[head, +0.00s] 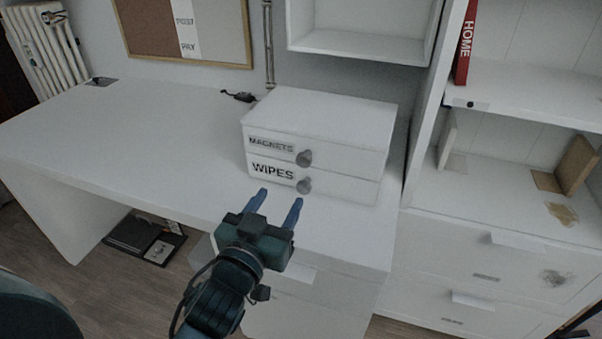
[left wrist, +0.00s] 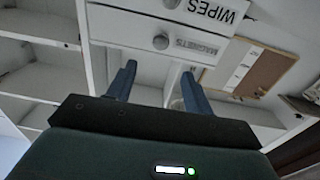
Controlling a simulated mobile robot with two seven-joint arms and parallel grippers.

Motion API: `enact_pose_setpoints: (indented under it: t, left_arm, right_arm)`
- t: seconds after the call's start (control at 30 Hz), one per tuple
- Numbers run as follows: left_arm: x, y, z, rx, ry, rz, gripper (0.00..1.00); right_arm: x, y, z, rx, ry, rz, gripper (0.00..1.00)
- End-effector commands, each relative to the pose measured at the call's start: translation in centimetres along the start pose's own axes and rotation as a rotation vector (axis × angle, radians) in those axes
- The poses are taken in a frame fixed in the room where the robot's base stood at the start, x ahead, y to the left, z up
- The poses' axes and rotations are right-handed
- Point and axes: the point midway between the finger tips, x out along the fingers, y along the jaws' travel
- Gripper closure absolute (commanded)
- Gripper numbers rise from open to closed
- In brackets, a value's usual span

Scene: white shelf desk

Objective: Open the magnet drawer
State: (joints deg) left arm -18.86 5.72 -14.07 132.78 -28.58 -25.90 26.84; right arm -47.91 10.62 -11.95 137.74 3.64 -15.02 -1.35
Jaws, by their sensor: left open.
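A white box with two drawers (head: 320,115) stands on the white desk. Its upper drawer, labelled MAGNETS (head: 270,145), is shut and has a round grey knob (head: 304,158). The lower drawer, labelled WIPES (head: 273,171), is also shut, with a similar knob (head: 304,185). My left gripper (head: 280,195) is open and empty, in front of the box and apparently apart from both knobs. The left wrist view is upside down; there the magnets drawer's knob (left wrist: 160,42) shows between and beyond the two blue fingers (left wrist: 158,82). My right gripper is not in view.
The desk top (head: 150,120) is clear to the left of the box. A tall white shelf unit (head: 420,110) rises close to the box's right side. A wall shelf (head: 360,45) hangs above and behind.

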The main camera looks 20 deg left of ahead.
Motion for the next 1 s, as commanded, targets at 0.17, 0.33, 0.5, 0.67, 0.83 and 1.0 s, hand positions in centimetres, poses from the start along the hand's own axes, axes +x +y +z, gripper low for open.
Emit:
enact_pose_setpoints:
  t: [0.17,0.33,0.5,0.67,0.83,1.0]
  left_arm:
    - [3.2,0.0,-0.2,0.001,0.002,0.001,0.49]
    - [6.8,0.0,-0.1,0.003,0.0,0.001,0.49]
    - [9.8,0.0,-0.1,0.002,-0.001,0.001,0.49]
    - [11.5,0.0,0.0,0.001,-0.003,0.001,0.49]
    - [12.1,0.0,0.1,0.001,-0.004,0.001,0.49]
    - [12.1,0.0,0.1,0.001,-0.004,0.001,0.49]
  right_arm:
    - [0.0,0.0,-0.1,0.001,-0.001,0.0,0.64]
    - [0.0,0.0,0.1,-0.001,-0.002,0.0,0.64]
    - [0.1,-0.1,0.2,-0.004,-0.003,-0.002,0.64]
    - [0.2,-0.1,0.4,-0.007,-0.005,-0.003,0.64]
    - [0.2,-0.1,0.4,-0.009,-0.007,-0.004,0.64]
    - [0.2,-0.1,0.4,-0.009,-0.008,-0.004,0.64]
